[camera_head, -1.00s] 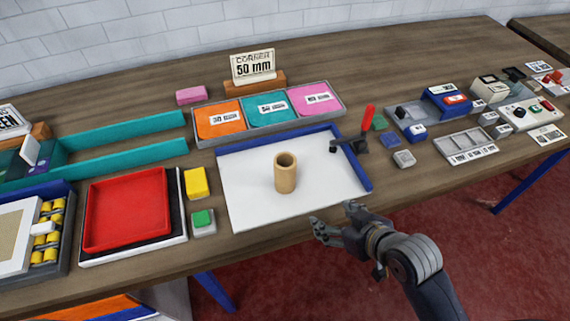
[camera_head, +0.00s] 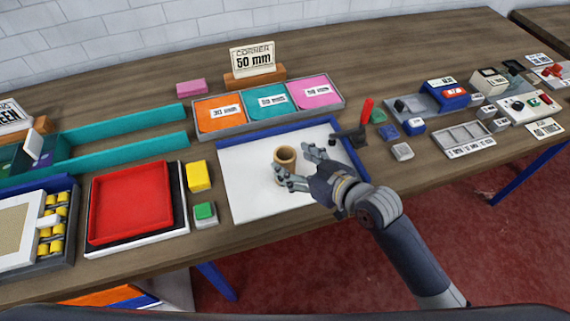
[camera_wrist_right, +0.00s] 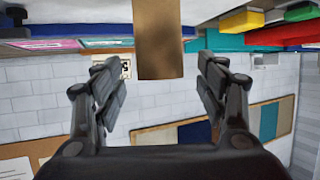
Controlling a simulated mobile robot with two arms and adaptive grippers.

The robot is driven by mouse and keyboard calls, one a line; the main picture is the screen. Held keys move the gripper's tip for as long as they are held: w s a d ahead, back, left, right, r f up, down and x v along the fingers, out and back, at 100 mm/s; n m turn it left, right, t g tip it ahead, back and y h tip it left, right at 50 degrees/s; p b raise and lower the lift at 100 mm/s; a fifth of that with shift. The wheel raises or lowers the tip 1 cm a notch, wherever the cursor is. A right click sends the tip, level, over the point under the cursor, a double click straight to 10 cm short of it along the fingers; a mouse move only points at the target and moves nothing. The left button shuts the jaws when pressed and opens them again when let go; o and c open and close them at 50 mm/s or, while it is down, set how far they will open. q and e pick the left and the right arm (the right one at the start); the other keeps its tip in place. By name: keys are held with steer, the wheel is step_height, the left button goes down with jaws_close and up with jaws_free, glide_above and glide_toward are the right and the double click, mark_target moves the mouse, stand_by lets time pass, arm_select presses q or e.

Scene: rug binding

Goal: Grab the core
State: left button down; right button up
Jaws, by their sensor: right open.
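The core is a tan cardboard tube (camera_head: 285,157) standing upright on the white board (camera_head: 245,205) with blue edging. In the head view my right gripper (camera_head: 300,168) is at the core, its fingers covering the core's lower part. In the right wrist view the core (camera_wrist_right: 160,40) shows between the two spread fingers of the right gripper (camera_wrist_right: 160,85), with a gap on each side. The right gripper is open and holds nothing. My left gripper is not in view.
A black clamp with a red handle (camera_head: 366,112) stands at the board's right edge. A red tray (camera_head: 130,205), a yellow block (camera_head: 199,176) and a green button (camera_head: 204,212) lie to the left. A tray of coloured cards (camera_head: 268,121) is behind.

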mark_target(285, 156)
steer(key=shift+p+x, duration=0.6)
steer(key=shift+x, duration=1.65)
steer(key=shift+r, duration=0.1)
steer(key=c, duration=1.4)
